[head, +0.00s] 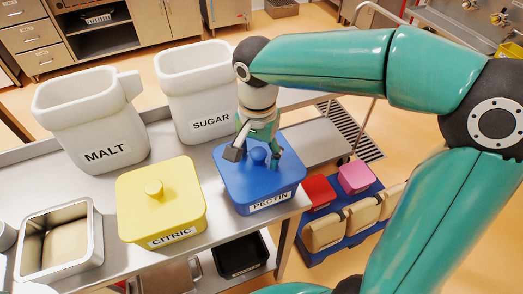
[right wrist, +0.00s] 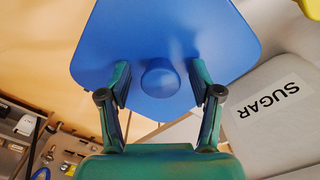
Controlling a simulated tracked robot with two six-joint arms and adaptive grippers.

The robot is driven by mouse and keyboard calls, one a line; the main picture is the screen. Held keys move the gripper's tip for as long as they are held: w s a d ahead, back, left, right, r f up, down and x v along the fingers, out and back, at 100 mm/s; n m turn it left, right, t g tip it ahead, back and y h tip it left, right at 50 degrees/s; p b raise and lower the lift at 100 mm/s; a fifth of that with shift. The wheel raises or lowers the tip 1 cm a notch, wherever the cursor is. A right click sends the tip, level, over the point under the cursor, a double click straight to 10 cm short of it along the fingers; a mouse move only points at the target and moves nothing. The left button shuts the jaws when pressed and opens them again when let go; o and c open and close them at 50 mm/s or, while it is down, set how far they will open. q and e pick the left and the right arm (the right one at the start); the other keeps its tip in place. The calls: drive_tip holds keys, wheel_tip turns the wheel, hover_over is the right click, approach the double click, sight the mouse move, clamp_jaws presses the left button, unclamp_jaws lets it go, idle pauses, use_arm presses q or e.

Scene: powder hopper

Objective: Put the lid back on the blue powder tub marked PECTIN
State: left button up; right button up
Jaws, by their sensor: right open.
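The blue tub marked PECTIN (head: 269,202) stands near the right front corner of the steel table. Its blue lid (head: 285,175) sits on top of it and looks level; whether it is fully seated I cannot tell. My right gripper (head: 255,157) is open over the lid, with its fingers on either side of the round knob. In the right wrist view the lid (right wrist: 160,30) fills the top, and the knob (right wrist: 160,78) lies between the open fingers with gaps on both sides. My left gripper is not in view.
The yellow CITRIC tub (head: 150,205), lidded, stands close left of the blue tub. White MALT (head: 90,120) and SUGAR (head: 190,90) bins stand behind. A steel pan (head: 62,268) is at front left. Colored boxes (head: 355,177) lie on a blue pallet at lower right.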

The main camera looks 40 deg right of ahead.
sight(258, 152)
drive_tip(key=shift+r, duration=0.1)
wheel_tip(258, 152, up, 12)
idle(0.5)
drive_tip(key=shift+f, duration=0.2)
